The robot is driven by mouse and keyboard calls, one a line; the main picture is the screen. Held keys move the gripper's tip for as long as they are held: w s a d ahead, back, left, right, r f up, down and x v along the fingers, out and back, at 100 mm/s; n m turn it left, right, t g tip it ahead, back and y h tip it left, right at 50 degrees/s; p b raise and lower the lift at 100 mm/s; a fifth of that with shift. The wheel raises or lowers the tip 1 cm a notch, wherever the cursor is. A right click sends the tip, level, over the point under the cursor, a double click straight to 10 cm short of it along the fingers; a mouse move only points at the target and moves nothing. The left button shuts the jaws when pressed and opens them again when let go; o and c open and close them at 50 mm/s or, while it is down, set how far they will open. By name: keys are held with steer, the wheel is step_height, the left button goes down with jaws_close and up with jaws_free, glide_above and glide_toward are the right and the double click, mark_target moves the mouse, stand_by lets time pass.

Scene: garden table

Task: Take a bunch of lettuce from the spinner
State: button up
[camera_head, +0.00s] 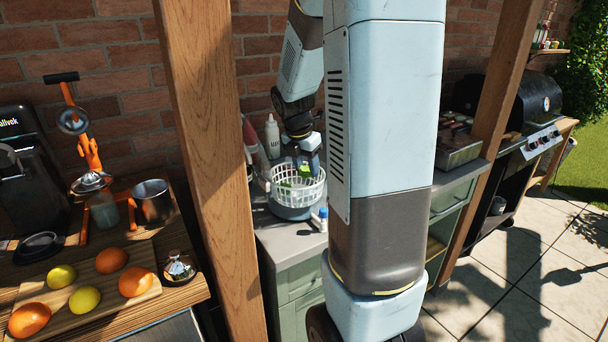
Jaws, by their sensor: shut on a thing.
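The salad spinner stands on the grey counter in the middle of the view. Its white slotted basket (297,190) sits in or on a grey-blue bowl (290,211). Green lettuce (304,171) shows inside the basket, partly hidden by the basket wall and my gripper. The fingertips are small and partly hidden here.
A white bottle (272,137) stands behind the spinner, and a small blue-and-white item (320,218) lies at its front right. A wooden post (207,150) rises left of the spinner. Fruit lies on a board (146,290) at the left. A grill (530,110) stands at the right.

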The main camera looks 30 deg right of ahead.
steer(key=s+a+r, duration=0.3)
steer(key=s+r, duration=0.4)
steer(key=s, duration=0.4)
